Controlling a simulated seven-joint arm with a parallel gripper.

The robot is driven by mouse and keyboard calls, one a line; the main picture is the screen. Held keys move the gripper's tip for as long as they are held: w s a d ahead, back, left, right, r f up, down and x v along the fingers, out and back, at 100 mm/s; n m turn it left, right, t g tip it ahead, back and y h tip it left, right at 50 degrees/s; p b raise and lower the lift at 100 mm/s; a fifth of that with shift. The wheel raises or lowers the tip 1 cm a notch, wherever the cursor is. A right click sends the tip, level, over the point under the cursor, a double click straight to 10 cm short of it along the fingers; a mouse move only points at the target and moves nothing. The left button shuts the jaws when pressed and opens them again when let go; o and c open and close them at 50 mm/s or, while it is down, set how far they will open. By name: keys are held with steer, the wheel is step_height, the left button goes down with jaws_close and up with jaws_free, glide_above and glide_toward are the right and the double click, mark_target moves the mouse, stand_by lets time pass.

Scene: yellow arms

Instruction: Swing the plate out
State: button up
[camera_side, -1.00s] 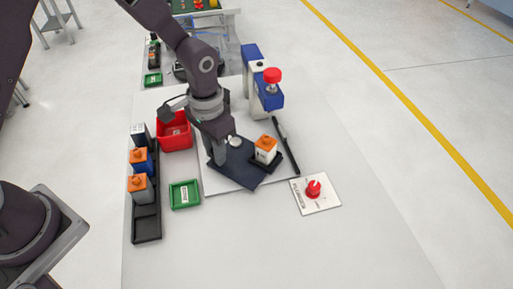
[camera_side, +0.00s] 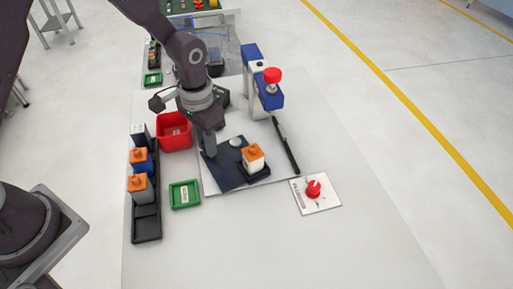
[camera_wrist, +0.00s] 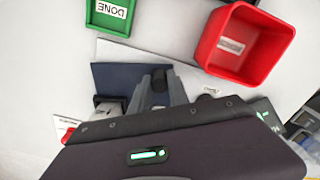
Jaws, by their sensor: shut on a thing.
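The dark blue plate (camera_side: 223,178) lies on a thin pale sheet, with a pale round disc (camera_side: 235,142) at its back edge. A white block with an orange top (camera_side: 253,158) sits in a black holder on the plate's right part. My gripper (camera_side: 209,153) is down at the plate's left back edge. In the wrist view, my gripper's fingers (camera_wrist: 160,82) are closed around a small dark post. The plate (camera_wrist: 118,78) spreads below and left of them. My gripper hides part of the plate and block there.
A blue-and-white press with a red knob (camera_side: 269,88) stands behind right. A black bar (camera_side: 286,146) lies right of the plate. A red bin (camera_side: 174,143), green tray (camera_side: 185,205) and black rack (camera_side: 146,224) stand left. A red dial panel (camera_side: 323,207) is at front right.

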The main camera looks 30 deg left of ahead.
steer(key=shift+w+a, duration=0.55)
steer(key=shift+a, duration=0.25)
steer(key=shift+o, duration=0.2)
steer(key=shift+w+a, duration=0.2)
steer(key=o, duration=0.6)
steer(key=shift+o, duration=0.2)
step_height(320, 180, up, 8)
steer(key=shift+f, duration=0.25)
steer(key=shift+r, duration=0.1)
